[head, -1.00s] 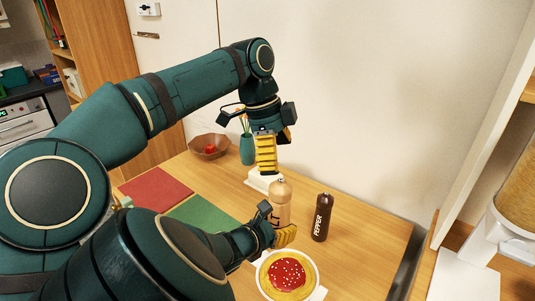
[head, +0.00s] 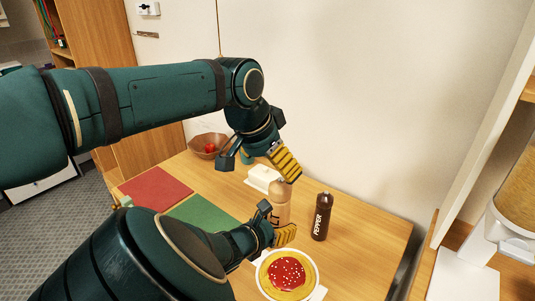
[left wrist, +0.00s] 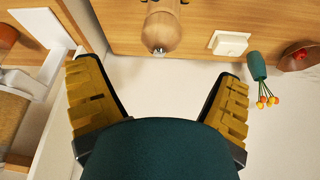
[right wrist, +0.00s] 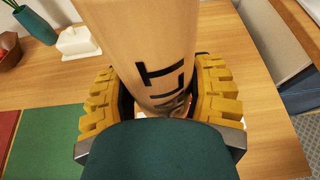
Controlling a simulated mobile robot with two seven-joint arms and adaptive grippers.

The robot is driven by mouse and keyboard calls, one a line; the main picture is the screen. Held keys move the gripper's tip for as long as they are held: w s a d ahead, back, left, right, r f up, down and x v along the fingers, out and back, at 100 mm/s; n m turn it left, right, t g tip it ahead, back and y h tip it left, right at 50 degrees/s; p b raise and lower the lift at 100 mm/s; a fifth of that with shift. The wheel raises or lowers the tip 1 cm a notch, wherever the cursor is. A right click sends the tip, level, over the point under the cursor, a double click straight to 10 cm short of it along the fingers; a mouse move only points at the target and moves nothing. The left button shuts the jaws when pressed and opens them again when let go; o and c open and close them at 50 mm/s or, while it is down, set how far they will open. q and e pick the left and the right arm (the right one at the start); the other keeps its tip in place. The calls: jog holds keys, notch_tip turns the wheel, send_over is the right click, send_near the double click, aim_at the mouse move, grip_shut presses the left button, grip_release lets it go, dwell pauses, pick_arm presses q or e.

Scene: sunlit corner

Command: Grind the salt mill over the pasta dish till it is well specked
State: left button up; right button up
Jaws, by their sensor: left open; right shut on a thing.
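The pale wooden salt mill (head: 281,196) is upright in my right gripper (head: 272,225), which is shut around its body. The right wrist view shows its dark lettering (right wrist: 166,70) between the fingers. The mill's foot is hidden. The pasta dish (head: 286,274), with red sauce and scattered white specks, lies in front of the right gripper. My left gripper (head: 260,166) is open and tilted, above and behind the mill. In the left wrist view the mill's rounded top (left wrist: 160,35) is beyond the open fingers and apart from them.
The dark pepper mill (head: 321,216) stands close to the right of the salt mill. A white butter dish (head: 263,179), a vase (left wrist: 257,66) and a bowl with a red fruit (head: 209,145) are behind. Red (head: 155,188) and green (head: 205,216) mats lie left.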

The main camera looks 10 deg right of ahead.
aim_at(282, 187)
pick_arm(q)
jog(key=x, duration=0.9)
jog(key=shift+f, duration=0.1)
jog(key=c, duration=1.3)
jog(key=shift+o, duration=0.2)
jog(key=m+g, duration=0.1)
jog(key=m, duration=0.1)
jog(key=m+g, duration=0.1)
jog(key=m, duration=0.2)
jog(key=shift+h, duration=0.3)
jog(key=m+g, duration=0.2)
jog(key=m, duration=0.3)
jog(key=shift+w, duration=0.1)
jog(key=m+g, duration=0.1)
jog(key=m, duration=0.1)
jog(key=m+g+y, duration=0.1)
jog(key=m, duration=0.2)
jog(key=shift+m+y, duration=0.3)
jog(key=m+g+y, duration=0.1)
jog(key=m, duration=0.2)
jog(key=shift+m, duration=0.4)
jog(key=o, duration=1.2)
